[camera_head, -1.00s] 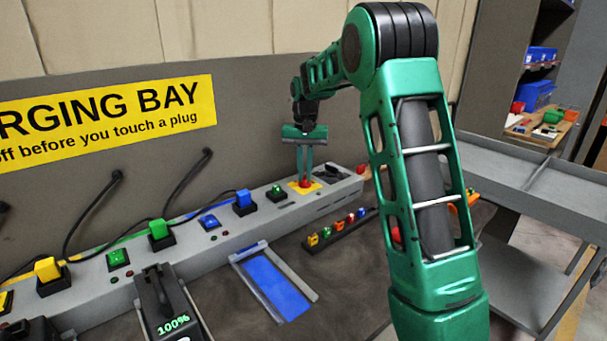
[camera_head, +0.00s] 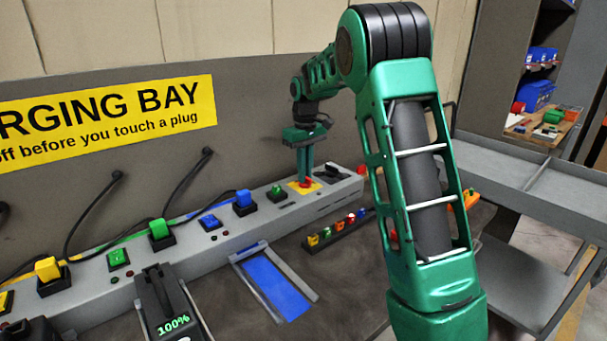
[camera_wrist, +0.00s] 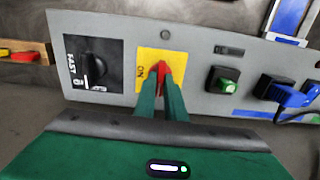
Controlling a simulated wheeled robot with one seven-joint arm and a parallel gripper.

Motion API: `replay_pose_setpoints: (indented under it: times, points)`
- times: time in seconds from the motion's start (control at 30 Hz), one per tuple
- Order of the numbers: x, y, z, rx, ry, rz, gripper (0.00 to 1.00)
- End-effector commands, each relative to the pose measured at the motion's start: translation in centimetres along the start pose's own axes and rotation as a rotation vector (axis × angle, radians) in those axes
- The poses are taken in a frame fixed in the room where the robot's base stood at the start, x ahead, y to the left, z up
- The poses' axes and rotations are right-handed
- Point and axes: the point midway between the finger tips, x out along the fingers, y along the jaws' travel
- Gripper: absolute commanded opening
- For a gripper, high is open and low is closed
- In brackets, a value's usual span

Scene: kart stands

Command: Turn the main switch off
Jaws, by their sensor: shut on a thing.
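The main switch is a red knob (camera_wrist: 161,67) on a yellow plate (camera_wrist: 146,56). The plate has the word ON at its left side in the wrist view. In the head view the knob (camera_head: 306,184) and its plate (camera_head: 293,187) sit near the right end of the long grey charging rail (camera_head: 225,238). My gripper (camera_head: 305,178) points down from above and is shut on the red knob. In the wrist view the green fingers (camera_wrist: 161,78) lie on either side of the knob and hide part of it.
A black FAST dial (camera_wrist: 94,66) is beside the yellow plate. A green button (camera_wrist: 225,83) and a blue plug (camera_wrist: 285,92) with a cable are on its other side. A rack of small coloured pieces (camera_head: 338,229) stands in front of the rail.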

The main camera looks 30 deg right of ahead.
Motion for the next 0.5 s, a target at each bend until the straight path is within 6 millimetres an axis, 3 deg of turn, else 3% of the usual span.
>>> replay_pose_setpoints:
  times: [0.5]
  points:
    - [-0.29, 0.07, -0.31, -0.037, 0.011, 0.003, 0.00]
